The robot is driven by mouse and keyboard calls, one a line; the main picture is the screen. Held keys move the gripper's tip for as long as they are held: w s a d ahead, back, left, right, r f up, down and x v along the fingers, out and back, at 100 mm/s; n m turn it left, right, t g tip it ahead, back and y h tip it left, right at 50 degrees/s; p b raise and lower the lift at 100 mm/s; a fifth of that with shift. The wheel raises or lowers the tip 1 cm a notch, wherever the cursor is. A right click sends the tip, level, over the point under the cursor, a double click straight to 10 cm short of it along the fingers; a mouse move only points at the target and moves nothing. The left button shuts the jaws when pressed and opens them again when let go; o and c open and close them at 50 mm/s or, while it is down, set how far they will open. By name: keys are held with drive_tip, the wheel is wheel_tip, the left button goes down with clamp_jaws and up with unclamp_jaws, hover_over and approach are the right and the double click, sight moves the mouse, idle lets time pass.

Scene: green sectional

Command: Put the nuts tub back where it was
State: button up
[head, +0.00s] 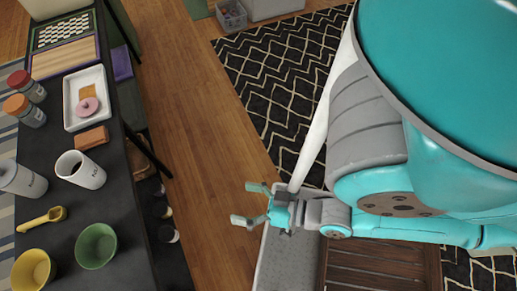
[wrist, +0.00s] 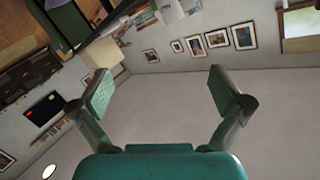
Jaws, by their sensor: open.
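My gripper (head: 249,204) is open and empty in the head view, out over the wooden floor to the right of the dark table. Its spread fingers also show in the wrist view (wrist: 160,92), with only wall and ceiling between them. No thing can be clearly read as the nuts tub. On the table's left side stand a red-lidded jar (head: 33,91) and an orange-lidded jar (head: 31,116); their labels are too small to read. Both are well apart from my gripper.
The dark table (head: 118,185) also holds a white tray (head: 73,119), a white cup (head: 88,177), a grey-white bottle (head: 14,179), a yellow scoop (head: 40,220), a green bowl (head: 96,247) and a yellow bowl (head: 33,271). Wooden floor (head: 190,120) lies open beside a patterned rug (head: 270,75).

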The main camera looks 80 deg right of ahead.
drive_tip(key=s+r+n, duration=0.1)
drive_tip(key=s+n, duration=0.2)
drive_tip(key=s+r+n+g, duration=0.1)
drive_tip(key=n, duration=0.1)
drive_tip(key=shift+s+a+r, duration=0.15)
drive_tip(key=shift+a+r, duration=0.15)
